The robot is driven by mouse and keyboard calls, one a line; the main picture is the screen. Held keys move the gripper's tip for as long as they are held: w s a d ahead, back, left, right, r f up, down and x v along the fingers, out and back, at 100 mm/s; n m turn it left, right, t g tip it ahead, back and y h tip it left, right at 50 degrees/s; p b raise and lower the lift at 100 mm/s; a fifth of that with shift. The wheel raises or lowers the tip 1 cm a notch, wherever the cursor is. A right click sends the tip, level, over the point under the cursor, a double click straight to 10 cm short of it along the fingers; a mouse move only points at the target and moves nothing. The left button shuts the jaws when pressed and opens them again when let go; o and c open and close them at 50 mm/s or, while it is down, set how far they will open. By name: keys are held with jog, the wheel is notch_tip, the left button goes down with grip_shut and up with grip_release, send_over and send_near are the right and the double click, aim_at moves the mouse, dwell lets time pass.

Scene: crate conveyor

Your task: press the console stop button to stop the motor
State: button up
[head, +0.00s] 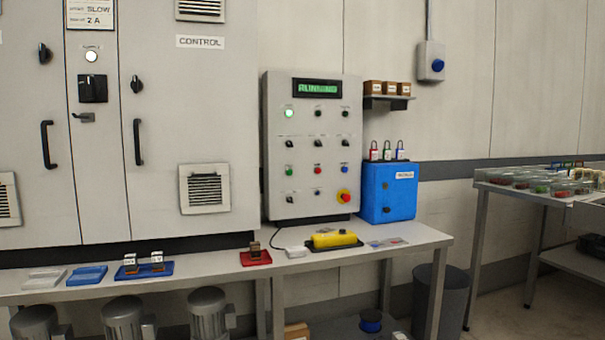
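The grey console (312,148) stands upright at the back of the bench, against the wall. Its display (317,88) shows green text that looks like "RUNNING". A green lamp (289,113) is lit at its upper left. In the lower rows are a green button (289,171), a flat red button (318,170) and a blue button (344,169). A larger red mushroom button on a yellow base (344,196) sits at the lower right. The labels are too small to read. My gripper is not in view.
The bench (200,280) runs along the front. A yellow pendant (335,240) lies before the console, a blue box (389,193) stands right of it. A grey cabinet (160,110) fills the left. A bin (440,300) and side table (484,215) are right.

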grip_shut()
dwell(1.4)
